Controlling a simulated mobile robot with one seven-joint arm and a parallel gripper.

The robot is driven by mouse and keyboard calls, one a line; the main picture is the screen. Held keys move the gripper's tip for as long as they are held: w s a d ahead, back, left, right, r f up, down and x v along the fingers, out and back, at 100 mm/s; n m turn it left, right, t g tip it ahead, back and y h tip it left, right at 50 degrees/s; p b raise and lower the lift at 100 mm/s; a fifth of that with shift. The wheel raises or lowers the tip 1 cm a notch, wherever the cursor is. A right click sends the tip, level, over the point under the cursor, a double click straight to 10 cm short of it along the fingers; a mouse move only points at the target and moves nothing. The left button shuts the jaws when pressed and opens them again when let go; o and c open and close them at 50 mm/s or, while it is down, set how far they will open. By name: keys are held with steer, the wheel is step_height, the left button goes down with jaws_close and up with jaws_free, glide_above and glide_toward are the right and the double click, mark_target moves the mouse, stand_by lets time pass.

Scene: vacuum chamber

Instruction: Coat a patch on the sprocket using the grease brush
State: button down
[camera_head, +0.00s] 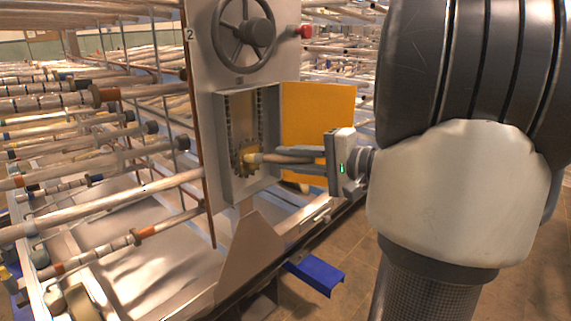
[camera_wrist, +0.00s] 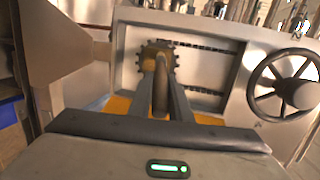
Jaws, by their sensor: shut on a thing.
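The sprocket (camera_head: 240,160) is a dark toothed wheel with a yellowish face, low in an open grey housing. The wrist view shows it at top centre (camera_wrist: 158,50), with chain runs going off to the right. My gripper (camera_head: 288,159) is shut on the grease brush (camera_head: 270,158), whose brown handle (camera_wrist: 160,88) lies between the two grey fingers in the wrist view. The brush points at the sprocket, and its pale yellow tip (camera_head: 251,158) overlaps the sprocket face. I cannot tell whether it touches. The handle and fingers hide part of the sprocket.
The housing (camera_head: 227,185) has side walls close around the sprocket. An open yellow door (camera_head: 318,112) stands just right, behind my gripper. A handwheel (camera_head: 243,32) and red knob (camera_head: 305,31) sit above. Racks of rods (camera_head: 90,180) fill the left.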

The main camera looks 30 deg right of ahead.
steer(key=shift+w+d, duration=0.3)
steer(key=shift+d, duration=0.5)
steer(key=shift+w+d, duration=0.3)
steer(key=shift+d, duration=0.55)
steer(key=shift+w+d, duration=0.3)
steer(key=shift+d, duration=0.5)
steer(key=shift+s, duration=0.1)
steer(key=shift+s+a+f+v, duration=0.1)
steer(key=shift+f+v, duration=0.05)
steer(key=shift+v, duration=0.8)
steer(key=shift+s+a+f+v, duration=0.1)
steer(key=shift+f+v, duration=0.05)
steer(key=shift+v, duration=0.8)
steer(key=shift+s+a+f+v, duration=0.1)
steer(key=shift+a+f+v, duration=0.05)
steer(key=shift+v, duration=0.8)
steer(key=v, duration=0.3)
steer(key=shift+a+f, duration=0.15)
steer(key=shift+f, duration=0.1)
